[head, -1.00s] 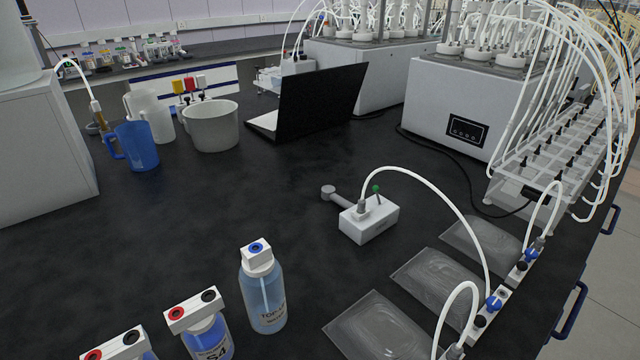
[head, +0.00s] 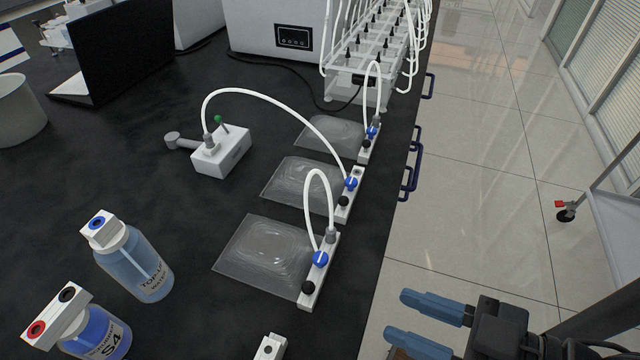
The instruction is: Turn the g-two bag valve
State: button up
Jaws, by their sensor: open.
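Three clear flat gas bags lie in a row on the black bench: a near bag (head: 250,262), a middle bag (head: 285,190) and a far bag (head: 325,133). Each has a white valve block at its right end with a blue knob: near knob (head: 320,259), middle knob (head: 351,183), far knob (head: 372,132). White tubes loop from the blocks; the middle one runs to a white box (head: 222,155) with a green-tipped lever. No label marks which is g-two. My gripper (head: 398,317), with blue fingers, is open and empty beyond the bench's right edge, apart from all valves.
A tubing rack (head: 350,85) stands behind the bags. Blue handles (head: 412,165) stick out from the bench's right side.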

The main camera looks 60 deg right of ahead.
aim_at(351, 182)
jog(key=j+u, duration=0.25)
jog(key=j, duration=0.15)
jog(key=j+u, duration=0.25)
jog(key=j, duration=0.15)
jog(key=j+z, duration=0.25)
jog(key=j, duration=0.4)
jog(key=j+z, duration=0.25)
jog(key=z, duration=0.2)
jog(key=k+j+z, duration=0.15)
jog(key=z, duration=0.3)
jog(key=k+j+z, duration=0.1)
jog(key=j+z, duration=0.15)
jog(key=z, duration=0.15)
jog(key=u, duration=0.15)
jog(key=i+j, duration=0.05)
